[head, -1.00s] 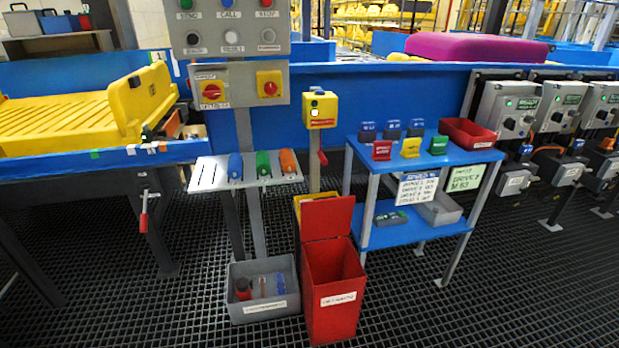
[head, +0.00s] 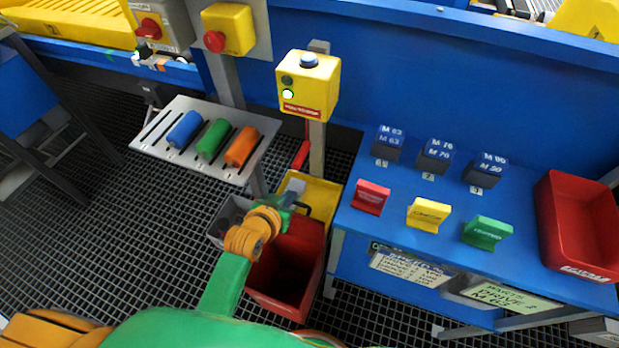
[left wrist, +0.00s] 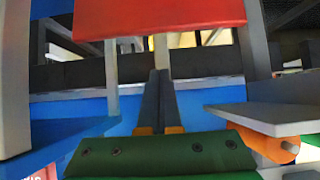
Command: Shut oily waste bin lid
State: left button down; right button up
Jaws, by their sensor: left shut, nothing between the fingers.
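The red oily waste bin (head: 262,278) stands on the grated floor below my left arm, its mouth open and dark inside. Its lid (head: 308,228) appears raised at the back of the bin, seen steeply from above and partly hidden by my gripper. My left gripper (head: 303,207) is shut and empty, over the back of the bin near the lid's upper edge. In the left wrist view, the shut dark fingers (left wrist: 164,100) point toward a red panel (left wrist: 160,15), probably the lid; contact cannot be told. My right gripper is out of view.
A yellow container (head: 322,195) stands just behind the bin. A blue table (head: 400,225) with tags and a red tray (head: 585,225) is close on the right. A rack (head: 160,145) with coloured rolls is on the left, and a yellow button box (head: 312,85) is behind.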

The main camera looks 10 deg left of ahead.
aim_at(295, 219)
pick_arm(q)
jog(key=w+f+b, duration=0.1)
jog(key=f, duration=0.1)
jog(key=w+f+b, duration=0.1)
jog(key=f, duration=0.1)
jog(key=w+f+b, duration=0.1)
jog(key=w+f, duration=0.1)
jog(key=shift+f, duration=0.15)
jog(key=shift+s+f, duration=0.1)
jog(key=shift+s, duration=0.15)
jog(key=shift+f, duration=0.1)
